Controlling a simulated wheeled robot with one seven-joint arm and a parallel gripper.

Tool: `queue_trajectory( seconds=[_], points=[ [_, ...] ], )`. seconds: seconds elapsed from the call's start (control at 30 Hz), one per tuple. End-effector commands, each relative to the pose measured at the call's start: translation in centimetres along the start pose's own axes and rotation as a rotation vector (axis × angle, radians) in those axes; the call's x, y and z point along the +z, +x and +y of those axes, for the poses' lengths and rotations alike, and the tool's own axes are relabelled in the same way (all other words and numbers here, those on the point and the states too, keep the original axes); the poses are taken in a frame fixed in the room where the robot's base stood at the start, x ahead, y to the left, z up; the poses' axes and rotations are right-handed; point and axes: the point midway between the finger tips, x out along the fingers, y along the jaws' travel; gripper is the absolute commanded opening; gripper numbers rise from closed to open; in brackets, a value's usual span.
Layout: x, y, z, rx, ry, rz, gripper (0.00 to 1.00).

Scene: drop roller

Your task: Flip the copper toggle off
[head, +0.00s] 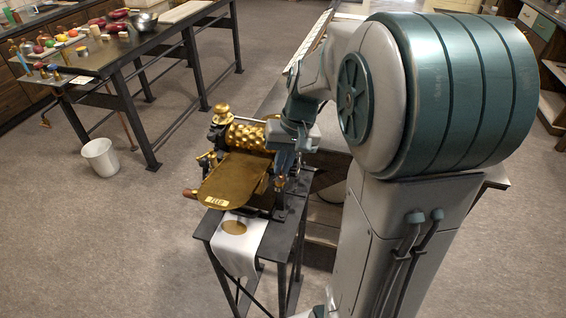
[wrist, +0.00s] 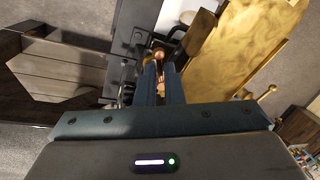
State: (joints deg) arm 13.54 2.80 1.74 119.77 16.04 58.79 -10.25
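The copper toggle (wrist: 159,56) shows in the wrist view as a small round-ended copper lever at the tips of my gripper (wrist: 162,72). Its lower copper part shows in the narrow gap between the two dark fingers. I cannot tell whether the fingers press on it. In the head view my gripper (head: 283,165) points down at the right side of the brass roller machine (head: 236,170). My fingers and wrist hide most of that side in the head view.
The machine stands on a narrow dark metal stand (head: 288,226), with a white cloth (head: 238,258) hanging at its front. A white bucket (head: 100,157) is on the floor at left. A dark workbench (head: 110,52) with bowls and coloured items is behind. The floor at front left is clear.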

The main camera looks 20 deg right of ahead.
Motion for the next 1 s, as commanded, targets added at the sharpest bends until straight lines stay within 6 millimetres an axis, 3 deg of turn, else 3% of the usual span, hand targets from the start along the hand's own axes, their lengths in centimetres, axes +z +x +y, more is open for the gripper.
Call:
queue_trajectory(
  seconds=[0.07, 0.47, 1.0],
  points=[
    [-0.1, -0.1, 0.0, 0.000, -0.001, 0.003, 0.27],
    [-0.1, -0.9, 0.0, 0.000, 0.000, 0.002, 0.27],
    [-0.1, -11.8, 0.0, 0.000, 0.001, 0.005, 0.27]
  ],
)
